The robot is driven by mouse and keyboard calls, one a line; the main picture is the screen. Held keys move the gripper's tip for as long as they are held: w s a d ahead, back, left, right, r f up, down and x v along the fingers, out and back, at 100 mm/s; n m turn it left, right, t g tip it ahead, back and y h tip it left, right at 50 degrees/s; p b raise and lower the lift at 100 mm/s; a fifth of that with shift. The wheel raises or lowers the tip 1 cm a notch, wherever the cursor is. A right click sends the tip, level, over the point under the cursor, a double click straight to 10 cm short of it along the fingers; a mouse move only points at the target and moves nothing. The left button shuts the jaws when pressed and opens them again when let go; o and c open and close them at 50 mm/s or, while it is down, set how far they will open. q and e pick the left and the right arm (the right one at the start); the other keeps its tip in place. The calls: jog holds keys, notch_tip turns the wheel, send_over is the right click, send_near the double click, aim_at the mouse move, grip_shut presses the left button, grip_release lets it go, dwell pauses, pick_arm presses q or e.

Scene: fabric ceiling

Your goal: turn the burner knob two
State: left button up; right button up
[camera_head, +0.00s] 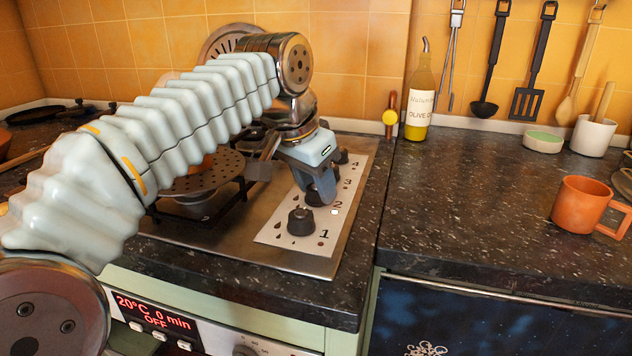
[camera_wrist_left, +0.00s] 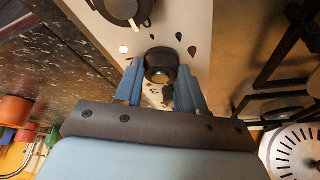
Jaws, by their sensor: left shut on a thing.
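The white panel (camera_head: 275,232) on the stove holds black knobs numbered 1 to 4. Burner knob two (camera_head: 318,198) is partly covered by my left gripper (camera_head: 312,190), which points down at it. In the left wrist view, knob two (camera_wrist_left: 161,66) sits between the blue fingers of my left gripper (camera_wrist_left: 158,85), which is shut on it. A small pale light (camera_wrist_left: 124,49) shows beside the knob. Knob one (camera_head: 301,221) stands clear in front. My right gripper is in neither view.
An orange mug (camera_head: 581,208) is on the counter at right. The burner grate (camera_head: 200,203) is left of the panel. The counter between bottle and mug is clear.

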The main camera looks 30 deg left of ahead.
pick_arm(q)
jog(key=shift+m, duration=0.5)
jog(key=o, duration=1)
jog(key=shift+o, duration=0.2)
jog(key=v, duration=1.3)
jog(key=shift+a+r, duration=0.35)
jog(key=shift+r, duration=0.05)
jog(key=shift+s, duration=0.1)
